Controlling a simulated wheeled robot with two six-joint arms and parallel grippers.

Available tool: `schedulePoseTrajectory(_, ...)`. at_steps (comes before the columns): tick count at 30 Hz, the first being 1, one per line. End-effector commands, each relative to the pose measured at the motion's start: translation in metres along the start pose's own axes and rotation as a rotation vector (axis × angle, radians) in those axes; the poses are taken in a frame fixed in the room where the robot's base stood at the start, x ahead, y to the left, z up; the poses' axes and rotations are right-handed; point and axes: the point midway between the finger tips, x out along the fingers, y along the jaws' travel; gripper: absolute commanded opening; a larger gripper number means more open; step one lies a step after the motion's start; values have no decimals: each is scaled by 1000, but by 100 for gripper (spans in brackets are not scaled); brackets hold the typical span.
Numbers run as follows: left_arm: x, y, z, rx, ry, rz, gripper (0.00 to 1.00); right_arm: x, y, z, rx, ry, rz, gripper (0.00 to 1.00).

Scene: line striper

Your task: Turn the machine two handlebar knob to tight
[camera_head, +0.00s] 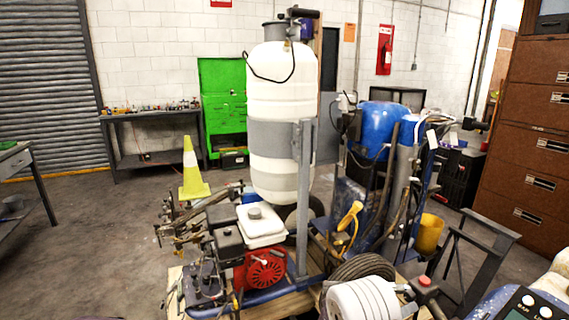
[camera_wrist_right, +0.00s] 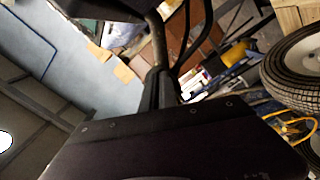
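Two line striping machines stand close together in the head view. One has a red engine (camera_head: 265,268) and a tall white tank (camera_head: 283,105). The other, to its right, has a blue tank (camera_head: 384,128), hoses and a black handlebar grip (camera_head: 474,124). A red knob (camera_head: 425,281) shows low in the middle right. I cannot tell which knob is the machine two handlebar knob, or how tight it is. My right gripper (camera_wrist_right: 165,92) shows as dark parts in the right wrist view, beside a thin bar. Its fingers are not clear. My left gripper is out of view.
A control panel (camera_head: 530,306) sits at the bottom right. A dark metal frame (camera_head: 486,228) stands near brown drawers (camera_head: 540,140). A wheel (camera_wrist_right: 300,68) is at the right of the wrist view. A yellow cone (camera_head: 192,175) and workbench (camera_head: 150,116) are at the left; floor there is clear.

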Motion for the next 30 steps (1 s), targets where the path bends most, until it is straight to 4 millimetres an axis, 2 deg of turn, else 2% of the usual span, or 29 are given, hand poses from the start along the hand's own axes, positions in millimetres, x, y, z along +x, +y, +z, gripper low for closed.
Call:
schedulePoseTrajectory(13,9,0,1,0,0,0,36,-2,-1,6,1,5,-1,0)
schedulePoseTrajectory(24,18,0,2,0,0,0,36,-53,-2,7,1,5,-2,0)
schedulePoseTrajectory(30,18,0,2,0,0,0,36,-61,0,8,1,1,0,0)
